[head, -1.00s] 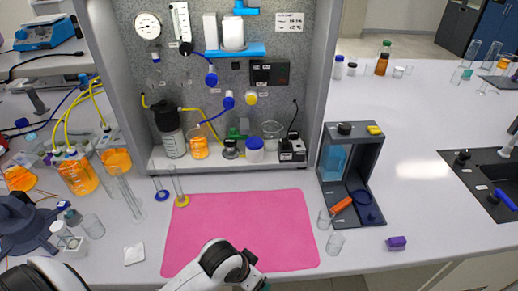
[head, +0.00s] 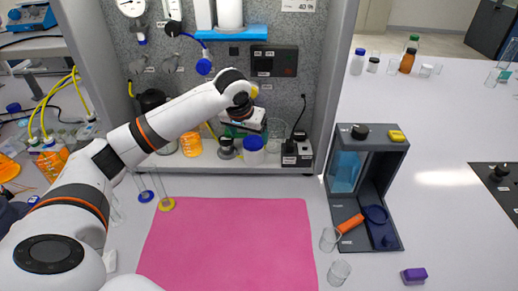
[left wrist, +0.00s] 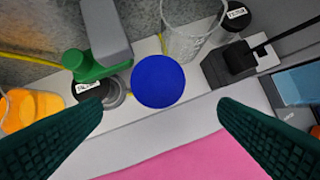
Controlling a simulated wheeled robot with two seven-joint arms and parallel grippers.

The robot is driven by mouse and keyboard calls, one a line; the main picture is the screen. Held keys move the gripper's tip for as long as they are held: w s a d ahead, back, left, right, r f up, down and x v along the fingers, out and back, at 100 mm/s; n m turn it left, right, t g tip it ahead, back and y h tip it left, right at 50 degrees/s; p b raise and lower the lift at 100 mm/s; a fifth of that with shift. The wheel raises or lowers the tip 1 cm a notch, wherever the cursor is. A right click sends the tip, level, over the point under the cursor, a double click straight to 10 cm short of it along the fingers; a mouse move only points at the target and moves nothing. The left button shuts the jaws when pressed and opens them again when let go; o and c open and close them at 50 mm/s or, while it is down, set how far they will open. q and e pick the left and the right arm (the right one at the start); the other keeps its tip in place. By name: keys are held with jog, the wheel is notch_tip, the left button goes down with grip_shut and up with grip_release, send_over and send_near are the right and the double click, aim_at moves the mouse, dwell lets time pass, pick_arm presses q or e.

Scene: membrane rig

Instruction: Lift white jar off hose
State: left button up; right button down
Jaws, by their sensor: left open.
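The white jar (head: 254,157) with a blue lid stands on the shelf of the grey rig. From above, its round blue lid (left wrist: 158,81) hides its body in the left wrist view. A thin yellow hose (left wrist: 37,62) runs along the shelf and shows on either side of the jar; the part under the jar is hidden. My left gripper (left wrist: 160,103) is open and empty, its dark green fingers spread wide with the lid between and beyond them. In the head view the hand (head: 242,127) is just above and behind-left of the jar. My right gripper is out of view.
A green clamp-like part (left wrist: 92,66) and an orange-filled beaker (left wrist: 35,108) stand left of the jar. A clear glass beaker (left wrist: 192,32) and a black box (left wrist: 228,64) stand to its right. The pink mat (head: 230,235) in front is clear.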

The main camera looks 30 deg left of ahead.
aim_at(251, 143)
pick_arm(q)
jog(key=x, duration=0.1)
jog(key=p+x, duration=0.1)
jog(key=x, duration=0.3)
jog(key=shift+w+a+f+p, duration=0.1)
jog(key=shift+w+a+p, duration=0.2)
jog(key=shift+a, duration=0.15)
jog(key=shift+w+f, duration=0.1)
jog(key=shift+f, duration=0.5)
jog(key=x, duration=0.1)
jog(key=p+x, duration=0.2)
jog(key=x, duration=0.1)
jog(key=shift+s+d+f, duration=0.25)
jog(key=shift+s, duration=0.05)
jog(key=shift+w+f, duration=0.15)
jog(key=shift+f, duration=0.05)
jog(key=c, duration=1.1)
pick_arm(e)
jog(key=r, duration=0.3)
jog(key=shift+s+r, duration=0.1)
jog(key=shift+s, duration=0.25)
